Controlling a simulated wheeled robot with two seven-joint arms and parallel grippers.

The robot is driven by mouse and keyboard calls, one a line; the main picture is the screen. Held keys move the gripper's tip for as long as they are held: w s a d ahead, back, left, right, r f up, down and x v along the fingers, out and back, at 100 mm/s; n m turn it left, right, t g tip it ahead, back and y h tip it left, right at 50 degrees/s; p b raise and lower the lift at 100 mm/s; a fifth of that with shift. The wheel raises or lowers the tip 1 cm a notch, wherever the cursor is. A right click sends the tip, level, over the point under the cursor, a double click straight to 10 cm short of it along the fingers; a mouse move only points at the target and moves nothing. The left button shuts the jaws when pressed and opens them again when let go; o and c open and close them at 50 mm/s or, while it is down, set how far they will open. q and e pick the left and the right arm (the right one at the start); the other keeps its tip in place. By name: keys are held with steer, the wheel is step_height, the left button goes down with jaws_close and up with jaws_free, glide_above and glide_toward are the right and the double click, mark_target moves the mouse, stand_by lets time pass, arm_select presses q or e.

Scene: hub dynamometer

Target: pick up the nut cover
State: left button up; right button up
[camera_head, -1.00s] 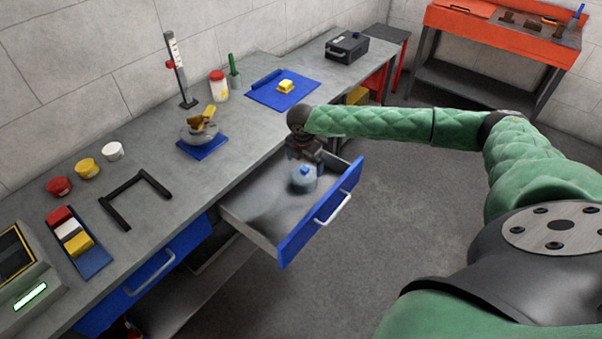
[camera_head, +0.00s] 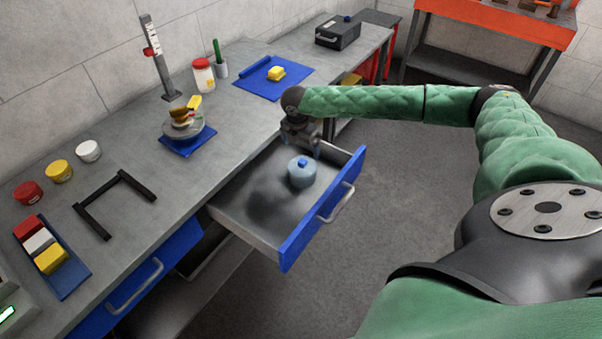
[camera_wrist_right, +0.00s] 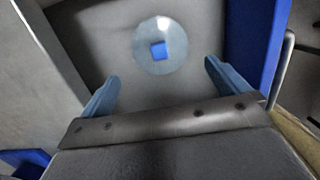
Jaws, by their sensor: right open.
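The nut cover, a round grey-blue piece with a blue square knob on top (camera_head: 301,174), stands in the open drawer (camera_head: 262,241). It also shows in the right wrist view (camera_wrist_right: 160,46), beyond the fingertips and roughly centred between them. My right gripper (camera_head: 303,150) is over the far end of the drawer, just behind the nut cover. In the right wrist view its two blue fingers (camera_wrist_right: 160,78) are spread apart with nothing between them. My left gripper is not in view.
The drawer's blue front (camera_head: 322,212) and side walls surround the nut cover. The grey workbench (camera_head: 125,172) holds a black frame (camera_head: 113,206), jars, a blue mat (camera_head: 272,80) and a black box (camera_head: 338,32). The drawer floor in front of the cover is clear.

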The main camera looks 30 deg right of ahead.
mark_target(302, 160)
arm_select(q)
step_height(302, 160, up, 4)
arm_select(e)
steer(key=shift+f+b, duration=0.4)
steer(key=shift+f, duration=0.5)
steer(key=shift+d+f+p, duration=0.2)
steer(key=shift+f+p, duration=0.2)
steer(key=shift+f, duration=0.6)
steer(key=f, duration=0.1)
steer(key=f+p, duration=0.2)
steer(key=f, duration=0.1)
steer(key=shift+w+d, duration=0.25)
steer(key=shift+d, duration=0.05)
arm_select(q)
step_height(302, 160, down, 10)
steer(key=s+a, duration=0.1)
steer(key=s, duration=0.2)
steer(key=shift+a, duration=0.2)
arm_select(e)
steer(key=shift+d+f, duration=0.1)
steer(key=shift+f, duration=0.55)
steer(key=c, duration=0.6)
